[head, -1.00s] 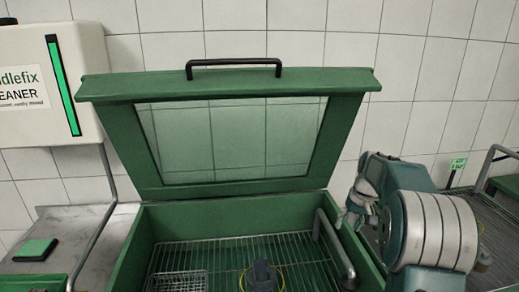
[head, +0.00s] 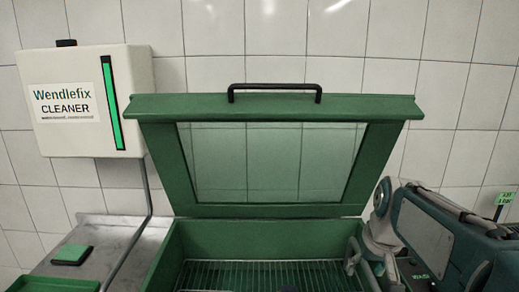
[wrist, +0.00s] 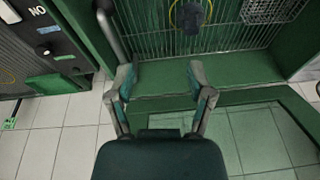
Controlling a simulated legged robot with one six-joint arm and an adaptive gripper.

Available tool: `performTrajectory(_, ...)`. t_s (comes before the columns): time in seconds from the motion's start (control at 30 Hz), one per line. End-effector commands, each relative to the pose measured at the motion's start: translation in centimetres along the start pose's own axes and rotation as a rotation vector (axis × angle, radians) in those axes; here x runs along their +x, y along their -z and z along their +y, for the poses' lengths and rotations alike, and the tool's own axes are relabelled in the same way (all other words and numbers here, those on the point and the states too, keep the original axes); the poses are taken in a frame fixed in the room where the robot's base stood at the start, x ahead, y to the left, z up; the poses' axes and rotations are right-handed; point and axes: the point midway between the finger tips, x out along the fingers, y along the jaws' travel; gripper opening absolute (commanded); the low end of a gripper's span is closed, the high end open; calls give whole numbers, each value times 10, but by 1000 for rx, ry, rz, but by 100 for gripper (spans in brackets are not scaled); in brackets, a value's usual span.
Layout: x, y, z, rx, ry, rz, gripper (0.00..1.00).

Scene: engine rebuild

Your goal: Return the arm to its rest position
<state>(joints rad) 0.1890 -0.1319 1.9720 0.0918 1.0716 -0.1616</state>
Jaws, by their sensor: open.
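My arm is at the right of the head view, bent beside a green parts washer (head: 270,238). My gripper (head: 356,262) shows partly there, near the washer's right rim. In the wrist view my gripper (wrist: 164,84) has its two fingers spread wide apart with nothing between them. Behind the fingers is a green ledge of the washer (wrist: 162,76).
The washer's glazed lid (head: 265,160) stands open, with a black handle (head: 274,87). Inside are a wire rack (wrist: 150,40), a dark part (wrist: 189,17) and a wire basket (wrist: 272,9). A cleaner dispenser (head: 75,130) hangs at left above a metal counter (head: 130,240).

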Motion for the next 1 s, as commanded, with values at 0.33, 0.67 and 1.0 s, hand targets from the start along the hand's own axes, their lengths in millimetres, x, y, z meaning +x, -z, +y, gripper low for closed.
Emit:
performTrajectory(0.33, -20, -65, -28, -32, -21, 100, 68)
performTrajectory(0.67, -20, -125, -43, -58, -28, 194, 68)
performTrajectory(1.0, -12, -160, -48, -71, -28, 251, 68)
